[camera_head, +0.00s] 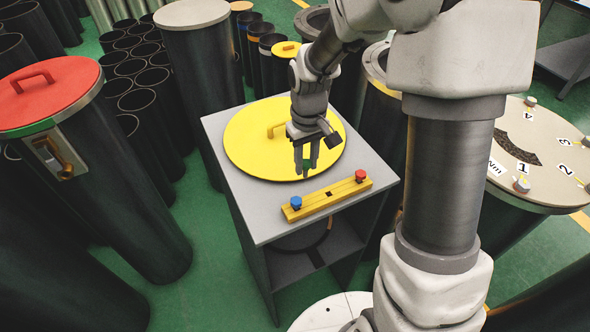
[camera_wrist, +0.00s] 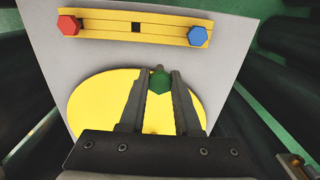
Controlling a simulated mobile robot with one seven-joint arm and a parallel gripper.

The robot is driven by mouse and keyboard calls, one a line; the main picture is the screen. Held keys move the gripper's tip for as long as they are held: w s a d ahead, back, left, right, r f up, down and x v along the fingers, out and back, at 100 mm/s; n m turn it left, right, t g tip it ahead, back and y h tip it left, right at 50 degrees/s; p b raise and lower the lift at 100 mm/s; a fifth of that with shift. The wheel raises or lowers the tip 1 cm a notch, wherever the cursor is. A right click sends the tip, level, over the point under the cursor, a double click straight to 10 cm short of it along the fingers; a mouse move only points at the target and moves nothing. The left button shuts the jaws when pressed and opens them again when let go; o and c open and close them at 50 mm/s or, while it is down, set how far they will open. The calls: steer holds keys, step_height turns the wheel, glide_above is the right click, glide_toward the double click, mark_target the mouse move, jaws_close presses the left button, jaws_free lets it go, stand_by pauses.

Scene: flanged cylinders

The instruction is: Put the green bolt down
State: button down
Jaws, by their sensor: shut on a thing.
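The green bolt (camera_wrist: 159,81) shows between the fingertips of my gripper (camera_wrist: 157,84) in the wrist view, and the fingers are shut on it. In the head view my gripper (camera_head: 306,170) points down over the front part of the yellow disc lid on the grey table, and only a bit of green shows near its tips. The yellow bolt rack (camera_head: 326,198) lies at the table's front edge. It carries a blue bolt (camera_head: 296,203) at its left end and a red bolt (camera_head: 360,176) at its right end. A dark square hole (camera_wrist: 136,27) sits between them.
The yellow disc lid (camera_head: 250,143) with a handle covers much of the grey table (camera_head: 222,125). A red-lidded cylinder (camera_head: 45,92) stands at left. A round numbered top (camera_head: 530,150) with bolts stands at right. Several dark tubes stand behind.

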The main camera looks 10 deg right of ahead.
steer(key=shift+w+a+f, duration=0.3)
steer(key=shift+a+f, duration=0.15)
steer(key=shift+a, duration=0.15)
steer(key=shift+w+a+f, duration=0.3)
steer(key=shift+a+f, duration=0.1)
steer(key=shift+a, duration=0.15)
steer(key=shift+f+p, duration=0.4)
steer(key=shift+f, duration=1.55)
steer(key=shift+f, duration=0.1)
steer(key=c, duration=1.1)
jaws_free()
steer(key=shift+f, duration=0.1)
steer(key=o, duration=0.5)
steer(key=shift+r, duration=0.2)
